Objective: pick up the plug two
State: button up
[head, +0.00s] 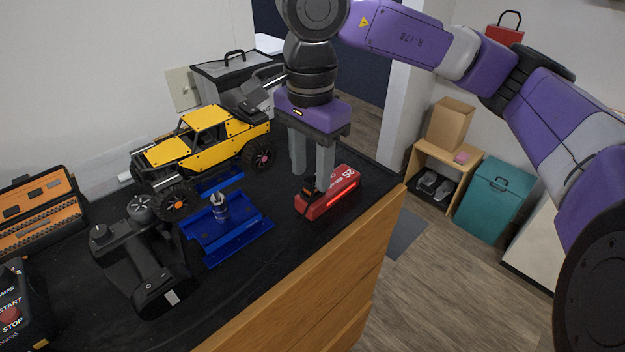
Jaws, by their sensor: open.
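A small dark plug with an orange part (309,188) is at the left end of the red battery pack (336,199) on the black worktop. I take it to be plug two, but no label shows on it. My gripper (310,178) points down over the worktop, with its two grey fingers apart. The fingertips are at or just above the plug and battery. The right finger hides part of the battery's back side. I cannot tell whether the fingers touch either thing.
A yellow RC crawler (203,140) stands left of my gripper, behind a blue stand (225,238). A black transmitter (146,262) lies at the front left, near an orange tool case (38,220). The worktop's wooden edge (330,262) is close to the battery's right.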

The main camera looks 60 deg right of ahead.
aim_at(311, 178)
jog(key=shift+f, duration=0.7)
grip_shut()
jog(key=shift+r, duration=0.1)
notch_tip(311, 178, up, 20)
jog(key=b, duration=0.1)
jog(key=shift+b, duration=0.4)
